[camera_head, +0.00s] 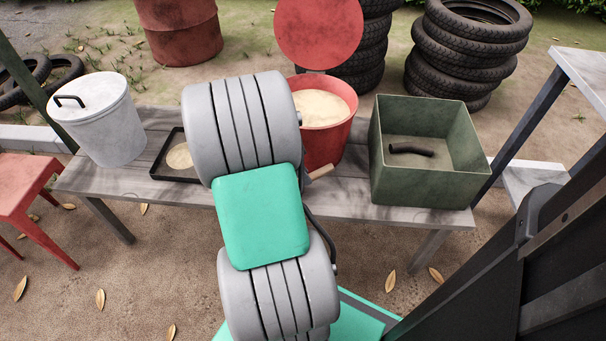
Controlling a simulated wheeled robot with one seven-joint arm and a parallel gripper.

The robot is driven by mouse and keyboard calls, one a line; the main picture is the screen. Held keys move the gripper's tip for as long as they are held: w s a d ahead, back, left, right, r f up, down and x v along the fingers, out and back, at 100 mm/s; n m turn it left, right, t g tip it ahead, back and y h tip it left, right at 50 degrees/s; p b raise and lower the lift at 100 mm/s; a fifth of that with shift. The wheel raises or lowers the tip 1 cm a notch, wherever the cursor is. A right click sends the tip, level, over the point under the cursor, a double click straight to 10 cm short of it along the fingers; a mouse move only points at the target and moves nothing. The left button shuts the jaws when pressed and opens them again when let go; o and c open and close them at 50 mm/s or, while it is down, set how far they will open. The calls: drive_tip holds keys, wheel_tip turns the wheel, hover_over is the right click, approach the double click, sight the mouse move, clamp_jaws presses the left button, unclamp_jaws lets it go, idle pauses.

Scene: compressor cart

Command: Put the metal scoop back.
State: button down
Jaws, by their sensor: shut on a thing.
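A short wooden handle (320,172) sticks out from behind my arm, in front of the red bucket (325,143). It may be the handle of the metal scoop, but no metal part of it shows. The red bucket stands on the grey wooden bench (345,204) and holds pale, sand-like material (322,105). A round red lid (318,30) stands raised behind the bucket. My arm's thick grey and green links cover the middle of the view. My gripper is hidden behind them, so its fingers and whatever they hold do not show.
A lidded white bin (100,120) and a black tray (164,170) with pale material are left on the bench. A green box (428,180) with a dark curved piece (411,149) is on the right. Tyres (465,55) and a red drum (180,30) stand behind.

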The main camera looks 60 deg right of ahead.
drive_tip(key=c, duration=1.3)
unclamp_jaws()
drive_tip(key=shift+f, duration=0.1)
drive_tip(key=shift+o, duration=0.2)
drive_tip(key=p+v, duration=0.4)
drive_tip(key=v, duration=0.8)
drive_tip(key=w+a+r+n+t, duration=0.1)
drive_tip(key=w+a+n+t, duration=0.1)
drive_tip(key=w+a+n, duration=0.4)
drive_tip(key=a+r+n+t+y, duration=0.1)
drive_tip(key=a+n+t+y, duration=0.2)
drive_tip(key=a+n, duration=1.7)
drive_tip(key=a, duration=0.7)
drive_tip(key=shift+w+a+n+t, duration=0.3)
drive_tip(key=shift+n, duration=0.1)
